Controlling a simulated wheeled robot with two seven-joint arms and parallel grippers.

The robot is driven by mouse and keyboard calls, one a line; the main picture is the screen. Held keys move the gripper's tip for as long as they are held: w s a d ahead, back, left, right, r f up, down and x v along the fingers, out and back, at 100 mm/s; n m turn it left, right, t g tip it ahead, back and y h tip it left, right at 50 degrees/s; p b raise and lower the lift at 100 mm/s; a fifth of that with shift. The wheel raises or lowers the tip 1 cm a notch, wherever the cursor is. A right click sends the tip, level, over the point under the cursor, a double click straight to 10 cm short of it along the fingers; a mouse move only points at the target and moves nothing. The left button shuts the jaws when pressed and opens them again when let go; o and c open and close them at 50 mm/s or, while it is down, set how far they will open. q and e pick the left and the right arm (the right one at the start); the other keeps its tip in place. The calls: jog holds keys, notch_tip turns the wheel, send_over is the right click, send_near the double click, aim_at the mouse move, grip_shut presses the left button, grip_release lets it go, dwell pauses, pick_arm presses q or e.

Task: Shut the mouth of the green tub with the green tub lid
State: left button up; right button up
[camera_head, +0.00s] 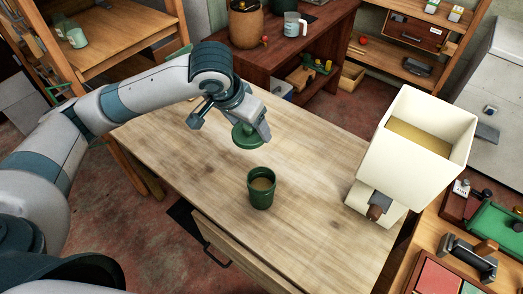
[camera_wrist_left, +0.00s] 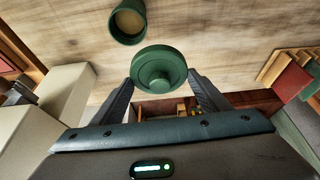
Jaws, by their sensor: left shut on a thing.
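The green tub (camera_head: 261,190) stands upright on the wooden table, its round mouth open and its inside tan. It also shows in the left wrist view (camera_wrist_left: 127,22). The green tub lid (camera_head: 248,136) is a round green disc with a raised knob, seen close up in the left wrist view (camera_wrist_left: 159,72). My left gripper (camera_head: 254,128) is shut on the lid and holds it above the table, behind the tub and slightly to its left in the head view. The lid and tub are apart. My right gripper is not in view.
A cream open-topped bin-like box (camera_head: 410,165) stands at the table's right end. The wooden table (camera_head: 180,150) is otherwise clear around the tub. A dark red shelf unit (camera_head: 275,65) stands behind it, and a wooden bench with tools (camera_head: 425,262) is at the lower right.

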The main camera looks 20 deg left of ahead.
aim_at(256, 143)
pick_arm(q)
jog(key=s+d+f+m+h+p, duration=0.1)
jog(key=m, duration=0.2)
jog(key=s+d+f+m+g+h+p, duration=0.1)
jog(key=m, duration=0.2)
jog(key=s+d+f+m+g+h+p, duration=0.1)
jog(key=m+p, duration=0.1)
jog(key=m, duration=0.1)
jog(key=shift+d+m, duration=0.15)
jog(key=shift+m, duration=0.25)
jog(key=shift+s+d+f+m+g+p, duration=0.25)
jog(key=shift+m+g, duration=0.1)
jog(key=shift+m, duration=0.4)
jog(key=shift+s+d+f+m+g+p, duration=0.2)
jog(key=shift+f+m+g, duration=0.1)
jog(key=shift+m, duration=0.4)
jog(key=shift+s+d+f+m+g+p, duration=0.25)
jog(key=shift+m+g, duration=0.1)
jog(key=shift+m, duration=0.4)
jog(key=shift+r, duration=0.1)
jog(key=shift+f+b, duration=0.6)
jog(key=shift+f, duration=2.2)
jog(key=shift+f, duration=0.65)
